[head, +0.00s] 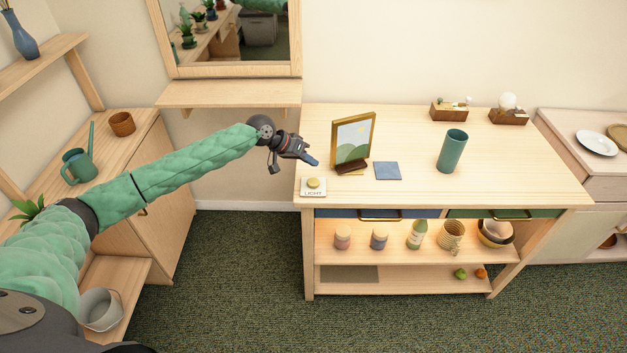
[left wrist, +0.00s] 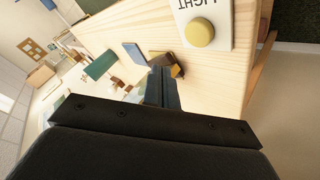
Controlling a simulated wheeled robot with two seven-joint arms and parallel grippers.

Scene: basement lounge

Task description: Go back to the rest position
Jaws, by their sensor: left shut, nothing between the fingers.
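My left arm, in a green quilted sleeve, reaches in from the left in the head view. My left gripper (head: 309,159) is shut and empty, above the left end of the wooden table (head: 430,190). It is left of the picture frame and above the light switch. In the left wrist view the shut fingers (left wrist: 162,82) point along the tabletop. The light switch (head: 314,186) has a yellow button and a white plate marked LIGHT; it also shows in the left wrist view (left wrist: 200,32). My right gripper is in neither view.
A gold picture frame (head: 353,138), a blue square (head: 388,171) and a green cylinder (head: 452,151) stand or lie on the table. A mirror shelf (head: 228,94) is behind my forearm. A left cabinet holds a green watering can (head: 78,166). Green carpet (head: 240,280) is clear in front.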

